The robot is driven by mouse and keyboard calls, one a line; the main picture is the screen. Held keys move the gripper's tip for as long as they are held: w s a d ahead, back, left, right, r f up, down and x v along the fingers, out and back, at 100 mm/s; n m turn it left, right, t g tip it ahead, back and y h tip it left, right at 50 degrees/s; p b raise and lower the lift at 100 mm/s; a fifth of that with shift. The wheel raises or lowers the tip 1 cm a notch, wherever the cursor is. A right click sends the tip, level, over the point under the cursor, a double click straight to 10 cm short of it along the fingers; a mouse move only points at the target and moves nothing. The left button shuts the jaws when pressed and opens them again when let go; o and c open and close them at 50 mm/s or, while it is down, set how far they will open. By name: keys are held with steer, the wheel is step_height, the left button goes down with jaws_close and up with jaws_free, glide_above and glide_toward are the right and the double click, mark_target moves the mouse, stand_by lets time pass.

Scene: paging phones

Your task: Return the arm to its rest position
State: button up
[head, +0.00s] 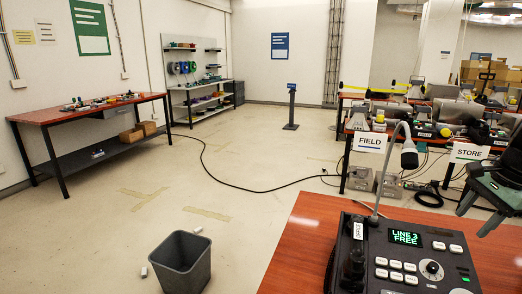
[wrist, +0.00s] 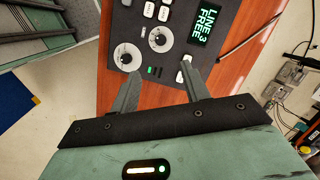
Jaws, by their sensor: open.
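My gripper (head: 474,203) is at the right edge of the head view, above and to the right of the paging console (head: 400,258). In the wrist view my gripper (wrist: 160,72) has its two fingers spread apart with nothing between them. The fingers reach over the console (wrist: 172,12) without a clear sign of touching it. The console's green display (head: 406,237) reads "LINE 3 FREE". A gooseneck microphone (head: 408,157) rises from the console, and a handset (head: 353,252) lies at its left side under an "OFFICE" label.
The console stands on a red-brown desk (head: 300,243). A grey bin (head: 182,262) stands on the floor at its left. A cluttered bench with "FIELD" (head: 371,142) and "STORE" (head: 468,152) signs is behind. A workbench (head: 88,110) lines the left wall. The middle floor is mostly clear, crossed by a black cable.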

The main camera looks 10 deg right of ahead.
steer(key=a+f+n+h, duration=0.1)
steer(key=a+f+n, duration=0.1)
steer(key=a+n, duration=1.9)
steer(key=s+a+n+g, duration=0.1)
steer(key=s+a+n, duration=0.1)
steer(key=s+a, duration=0.5)
steer(key=s+a+r+n+g, duration=0.1)
steer(key=s+a+n, duration=0.2)
steer(key=a, duration=1.1)
steer(key=s, duration=0.3)
steer(key=shift+s+r, duration=0.3)
steer(key=shift+s, duration=0.05)
